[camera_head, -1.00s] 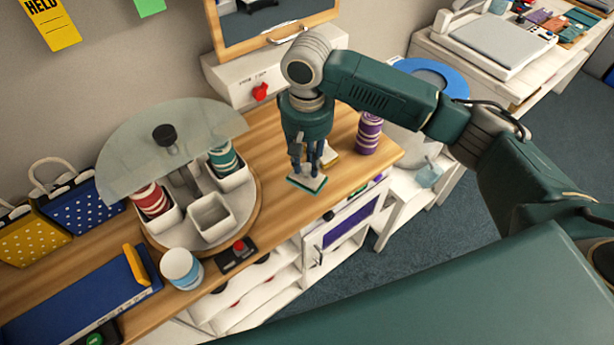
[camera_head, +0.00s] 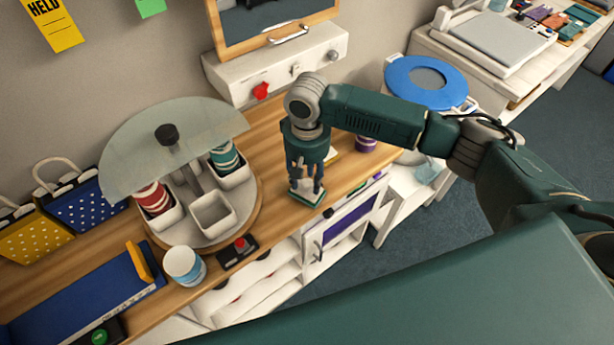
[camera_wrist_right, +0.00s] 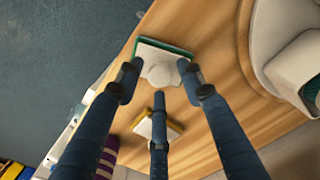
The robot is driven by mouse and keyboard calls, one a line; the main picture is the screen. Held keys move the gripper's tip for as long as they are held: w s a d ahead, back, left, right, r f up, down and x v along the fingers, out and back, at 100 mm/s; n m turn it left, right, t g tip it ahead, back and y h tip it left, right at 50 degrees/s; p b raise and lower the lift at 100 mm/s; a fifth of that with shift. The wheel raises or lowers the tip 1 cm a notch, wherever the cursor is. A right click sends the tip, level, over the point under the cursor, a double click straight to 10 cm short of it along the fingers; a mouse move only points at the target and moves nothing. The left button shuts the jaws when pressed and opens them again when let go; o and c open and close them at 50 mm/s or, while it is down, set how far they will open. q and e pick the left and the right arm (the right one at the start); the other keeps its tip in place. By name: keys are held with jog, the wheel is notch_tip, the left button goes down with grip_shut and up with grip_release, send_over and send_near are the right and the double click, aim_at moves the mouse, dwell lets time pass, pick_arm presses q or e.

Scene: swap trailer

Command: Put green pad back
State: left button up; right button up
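The green pad (camera_head: 307,199) is a white block with a green underside and a white knob on top. It is near the front edge of the wooden counter; whether it touches the wood is hard to tell. My right gripper (camera_head: 306,187) points down over it. In the right wrist view its three fingers (camera_wrist_right: 159,80) close around the knob of the green pad (camera_wrist_right: 165,46). A similar yellow pad (camera_head: 333,156) lies behind it, partly hidden by the gripper, and also shows in the wrist view (camera_wrist_right: 172,130). My left gripper is not in view.
A round carousel (camera_head: 252,222) with white bins and a glass top stands to the left. A white cup (camera_head: 184,267) and a red-button box (camera_head: 239,249) are in front of it. A purple striped cylinder (camera_head: 366,145) stands right of the pads, partly behind my arm.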

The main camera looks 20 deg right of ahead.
aim_at(307, 182)
jog(key=shift+r, duration=0.55)
notch_tip(307, 182, up, 11)
jog(key=b, duration=0.3)
